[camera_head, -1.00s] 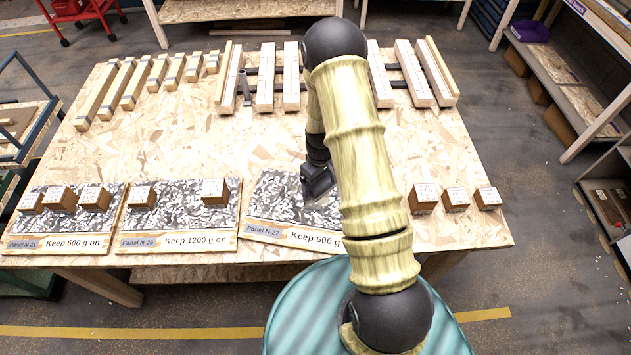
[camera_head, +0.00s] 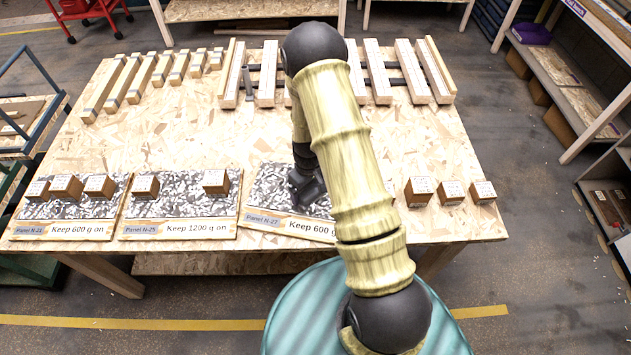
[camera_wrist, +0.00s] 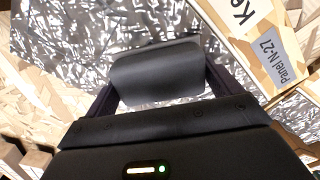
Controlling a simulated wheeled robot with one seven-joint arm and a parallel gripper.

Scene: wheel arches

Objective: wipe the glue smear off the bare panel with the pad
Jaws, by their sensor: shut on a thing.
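Panel N-27 (camera_head: 266,190) lies at the table's front edge, with no blocks visible on its speckled grey top; my arm hides its right part. Its label (camera_wrist: 278,58) shows at the upper right of the wrist view. My gripper (camera_head: 306,192) is low over this panel. In the wrist view my gripper (camera_wrist: 160,82) is shut on a dark grey pad (camera_wrist: 157,72), with a finger at each side. The pad is over the speckled surface; I cannot tell whether it touches. I cannot make out the glue smear.
Left of it, Panel N-21 (camera_head: 50,215) and another panel (camera_head: 180,207) carry wooden blocks. Several blocks (camera_head: 421,190) stand right of my arm. Wooden bars (camera_head: 122,80) and slatted frames (camera_head: 378,75) line the back. The middle of the table (camera_head: 200,130) is clear.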

